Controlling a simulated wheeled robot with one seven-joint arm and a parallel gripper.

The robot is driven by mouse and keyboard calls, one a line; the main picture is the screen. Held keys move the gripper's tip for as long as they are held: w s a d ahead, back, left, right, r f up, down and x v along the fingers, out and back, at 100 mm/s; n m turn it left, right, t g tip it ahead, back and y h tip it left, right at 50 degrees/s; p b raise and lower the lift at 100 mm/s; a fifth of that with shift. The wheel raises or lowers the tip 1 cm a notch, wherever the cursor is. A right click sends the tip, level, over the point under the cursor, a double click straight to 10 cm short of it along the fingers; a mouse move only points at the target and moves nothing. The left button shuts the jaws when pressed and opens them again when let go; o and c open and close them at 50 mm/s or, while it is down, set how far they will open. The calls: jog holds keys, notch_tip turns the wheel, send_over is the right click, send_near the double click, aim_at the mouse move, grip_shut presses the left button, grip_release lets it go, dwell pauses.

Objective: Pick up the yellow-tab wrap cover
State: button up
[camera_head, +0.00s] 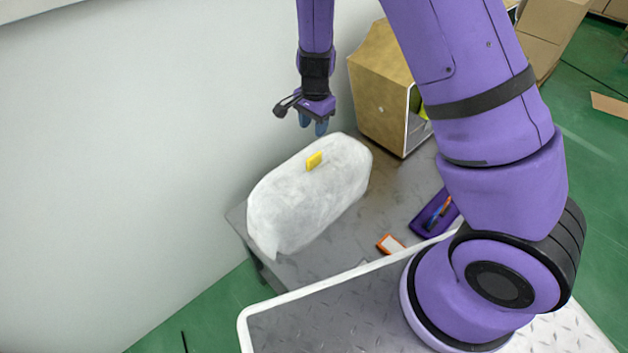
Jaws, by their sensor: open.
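The wrap cover (300,205) is a whitish, rounded, elongated shape on the grey metal table. A small yellow tab (314,161) stands up from its top, toward the far end. My gripper (313,127) hangs above and just behind the tab in the picture, fingers pointing down. Its bluish fingertips are apart from the tab and hold nothing. What lies under the cover is hidden.
A tan box (380,88) with an open side stands behind the cover. A purple tray (435,213) and a small orange-and-white item (390,244) lie at right on the table (335,248). A pale wall (120,150) runs close along the left.

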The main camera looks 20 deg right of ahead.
aim_at(314, 155)
notch_tip(314, 155, down, 2)
jog(key=shift+w+f+m, duration=0.15)
jog(key=shift+f+m, duration=0.05)
jog(key=shift+m, duration=0.1)
notch_tip(314, 155, down, 11)
jog(key=shift+d+f, duration=0.1)
jog(key=shift+d, duration=0.05)
grip_shut()
dwell(0.4)
